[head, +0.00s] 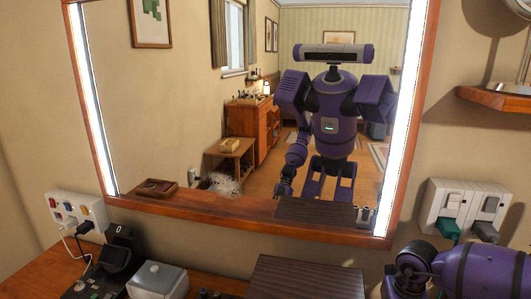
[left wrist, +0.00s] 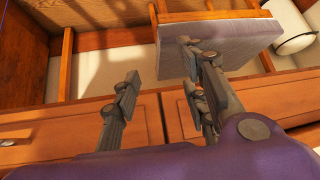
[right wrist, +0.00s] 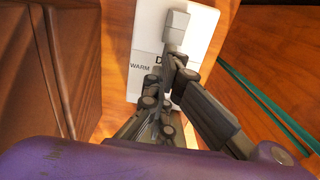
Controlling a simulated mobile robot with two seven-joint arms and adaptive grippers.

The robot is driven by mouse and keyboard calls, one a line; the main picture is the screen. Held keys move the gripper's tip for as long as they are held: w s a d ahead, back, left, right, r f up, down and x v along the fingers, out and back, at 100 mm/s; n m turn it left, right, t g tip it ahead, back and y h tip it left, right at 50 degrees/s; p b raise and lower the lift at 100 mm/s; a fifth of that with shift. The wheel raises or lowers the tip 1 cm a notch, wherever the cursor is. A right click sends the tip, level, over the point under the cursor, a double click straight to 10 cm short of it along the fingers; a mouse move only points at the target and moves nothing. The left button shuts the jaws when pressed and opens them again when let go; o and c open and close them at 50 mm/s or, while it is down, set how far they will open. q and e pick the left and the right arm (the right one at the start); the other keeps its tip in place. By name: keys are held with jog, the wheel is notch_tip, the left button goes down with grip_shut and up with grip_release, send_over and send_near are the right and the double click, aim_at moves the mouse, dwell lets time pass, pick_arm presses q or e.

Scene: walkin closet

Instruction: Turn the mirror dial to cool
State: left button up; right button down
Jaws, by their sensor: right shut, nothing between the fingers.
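The lit mirror (head: 180,110) fills the middle of the head view, with a bright light strip down each side. In the right wrist view a white control plate (right wrist: 205,30) carries the word WARM and a partly covered word starting with D. A pale grey blocky knob (right wrist: 175,22) shows on it. My right gripper (right wrist: 172,65) is shut and empty in front of the plate, its fingers hiding part of the lettering; contact with the knob is unclear. My left gripper (left wrist: 158,62) is open and empty, above wooden drawers.
A wooden counter holds a grey lidded box (head: 158,280) and a dark ribbed case (head: 305,280). Power sockets with plugs sit left (head: 78,210) and right (head: 468,208) of the mirror. A grey slab (left wrist: 235,45) lies beyond my left fingers. A wooden shelf (head: 500,100) juts out at right.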

pick_arm(q)
jog(key=shift+s+a+f, duration=0.1)
jog(key=shift+s, duration=0.25)
pick_arm(e)
jog(key=shift+s+a+f, duration=0.2)
jog(key=shift+s+f, duration=0.25)
jog(key=shift+f, duration=0.15)
jog(key=shift+w, duration=0.25)
pick_arm(q)
jog(key=shift+w, duration=0.1)
pick_arm(e)
jog(key=shift+r, duration=0.1)
jog(key=r+p, duration=0.1)
jog(key=w+r+p, duration=0.1)
jog(key=r, duration=0.1)
jog(key=shift+d+r, duration=0.1)
jog(key=shift+r, duration=0.05)
notch_tip(320, 180, up, 3)
jog(key=shift+r+p, duration=0.1)
jog(key=shift+p, duration=0.6)
jog(key=shift+r, duration=0.1)
pick_arm(q)
jog(key=shift+t, duration=0.4)
jog(key=w+r, duration=0.2)
jog(key=r, duration=0.1)
jog(key=w+r, duration=0.1)
jog(key=r, duration=0.1)
jog(key=shift+w, duration=0.15)
